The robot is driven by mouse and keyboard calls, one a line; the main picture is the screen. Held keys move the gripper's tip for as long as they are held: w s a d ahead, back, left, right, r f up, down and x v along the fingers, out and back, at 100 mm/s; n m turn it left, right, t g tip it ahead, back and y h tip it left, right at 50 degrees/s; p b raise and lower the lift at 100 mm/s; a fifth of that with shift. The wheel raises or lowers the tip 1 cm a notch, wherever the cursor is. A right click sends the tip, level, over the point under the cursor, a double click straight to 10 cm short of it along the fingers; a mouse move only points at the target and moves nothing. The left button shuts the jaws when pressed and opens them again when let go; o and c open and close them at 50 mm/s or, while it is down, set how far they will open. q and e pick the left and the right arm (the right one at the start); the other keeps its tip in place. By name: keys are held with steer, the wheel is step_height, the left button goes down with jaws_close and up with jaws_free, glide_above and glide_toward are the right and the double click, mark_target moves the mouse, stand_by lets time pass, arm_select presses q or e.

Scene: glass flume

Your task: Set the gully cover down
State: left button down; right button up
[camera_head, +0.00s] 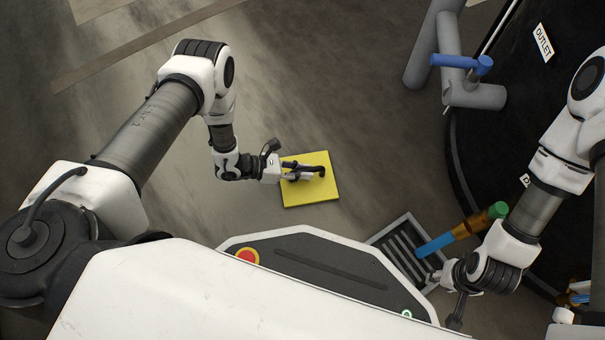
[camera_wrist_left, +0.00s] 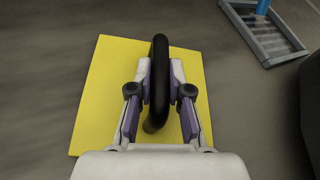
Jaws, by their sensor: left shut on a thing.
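The gully cover (camera_head: 321,193) is a flat yellow square plate with a black loop handle (camera_head: 320,170). My left gripper (camera_head: 307,172) is shut on the handle, above the plate's middle. In the left wrist view the fingers (camera_wrist_left: 160,85) close on both sides of the handle (camera_wrist_left: 160,60), with the yellow cover (camera_wrist_left: 105,75) beneath. I cannot tell whether the plate touches the floor. My right gripper (camera_head: 437,281) is beside the grey grating; its fingers are too small and partly hidden to read.
The grey slotted grating (camera_head: 378,243) lies right of the cover, with bare floor between. A blue, orange and green rod (camera_head: 462,231) is over it. A large black tank (camera_head: 500,120) marked OUTLET and a grey pipe with a blue handle (camera_head: 462,62) stand at right. Floor left of the cover is clear.

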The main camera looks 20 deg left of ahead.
arm_select(q)
steer(key=shift+r, duration=0.15)
steer(key=c, duration=1.1)
jaws_free()
steer(key=shift+a+r+p, duration=0.15)
steer(key=shift+a+p, duration=0.05)
steer(key=shift+p, duration=0.15)
steer(key=p+v, duration=0.4)
steer(key=v, duration=0.7)
steer(key=shift+s+a+p, duration=0.2)
steer(key=shift+p, duration=0.15)
steer(key=shift+r, duration=0.1)
